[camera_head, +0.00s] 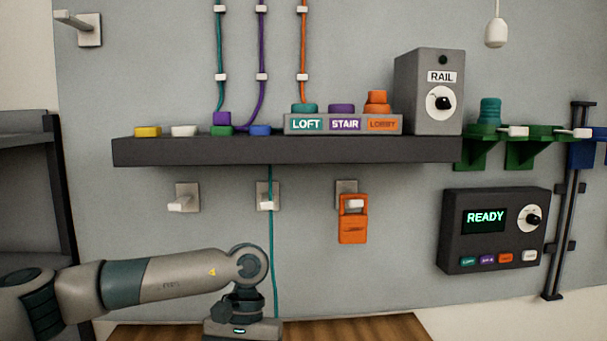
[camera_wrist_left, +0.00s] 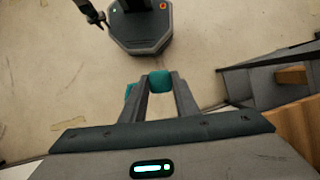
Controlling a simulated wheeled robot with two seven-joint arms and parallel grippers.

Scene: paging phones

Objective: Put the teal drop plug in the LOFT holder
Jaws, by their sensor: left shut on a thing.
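My left gripper (camera_wrist_left: 159,82) is shut on a teal piece (camera_wrist_left: 160,83), seen between its fingertips in the left wrist view. More teal (camera_wrist_left: 128,92) shows beside the left finger. In the head view only the body of this gripper (camera_head: 243,328) shows, low in the picture below the shelf; its fingers and the held piece are hidden. A teal cord (camera_head: 274,250) hangs below the shelf, past the middle hook, down to behind the gripper. The LOFT holder (camera_head: 306,124), with a teal top (camera_head: 304,108), is at the left of the labelled block on the shelf. My right gripper is not in view.
The dark shelf (camera_head: 200,152) bears yellow, white, green and blue pieces; a purple plug (camera_head: 221,118) sits on the green one. STAIR (camera_head: 345,124), LOBBY (camera_head: 383,125) and the RAIL box (camera_head: 430,100) stand right of LOFT. Wall hooks (camera_head: 267,198) project below the shelf.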

